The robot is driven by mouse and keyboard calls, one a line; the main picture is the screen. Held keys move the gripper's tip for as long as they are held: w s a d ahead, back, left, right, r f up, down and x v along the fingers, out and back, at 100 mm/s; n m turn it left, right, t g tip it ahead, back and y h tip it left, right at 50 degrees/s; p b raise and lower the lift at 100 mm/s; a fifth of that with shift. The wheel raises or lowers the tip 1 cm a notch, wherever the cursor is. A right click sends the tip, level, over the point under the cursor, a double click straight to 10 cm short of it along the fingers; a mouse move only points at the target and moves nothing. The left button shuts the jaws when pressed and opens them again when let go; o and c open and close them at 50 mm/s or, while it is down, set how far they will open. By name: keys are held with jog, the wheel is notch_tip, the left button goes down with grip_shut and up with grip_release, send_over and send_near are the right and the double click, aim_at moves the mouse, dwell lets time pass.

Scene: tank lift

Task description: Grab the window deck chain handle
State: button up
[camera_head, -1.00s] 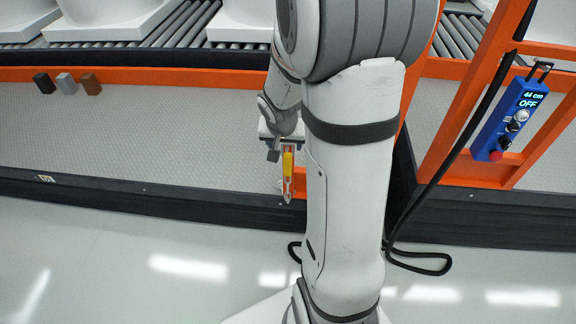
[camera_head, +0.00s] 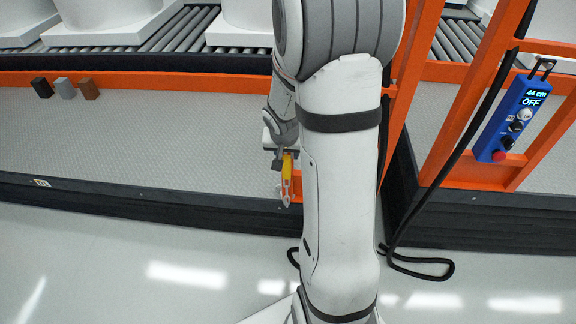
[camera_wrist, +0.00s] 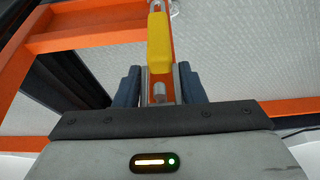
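The yellow chain handle (camera_head: 287,167) hangs in front of the deck's low front wall, left of my arm, with a metal piece at its lower end. In the wrist view the yellow handle (camera_wrist: 158,45) stands upright in the picture, with metal parts at both ends. My gripper (camera_wrist: 158,78) is open. Its two blue-grey fingers lie to the left and right of the handle's near metal end, with visible gaps. Most of the yellow part is beyond the fingertips. In the head view my gripper (camera_head: 280,158) is small and partly hidden beside my arm.
A blue control box (camera_head: 515,118) reading "44 cm" and "OFF" hangs at the right on orange framing. Its black cable (camera_head: 455,155) loops to the floor. Three small blocks (camera_head: 64,88) sit at the left. A roller conveyor (camera_head: 180,25) runs behind. The floor in front is clear.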

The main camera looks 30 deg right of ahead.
grip_shut()
dwell(0.3)
jog(key=shift+r+p, duration=0.6)
jog(key=shift+r, duration=0.3)
jog(key=s+a+b, duration=1)
jog(key=s, duration=0.4)
jog(key=shift+s+f, duration=0.2)
jog(key=shift+s, duration=0.15)
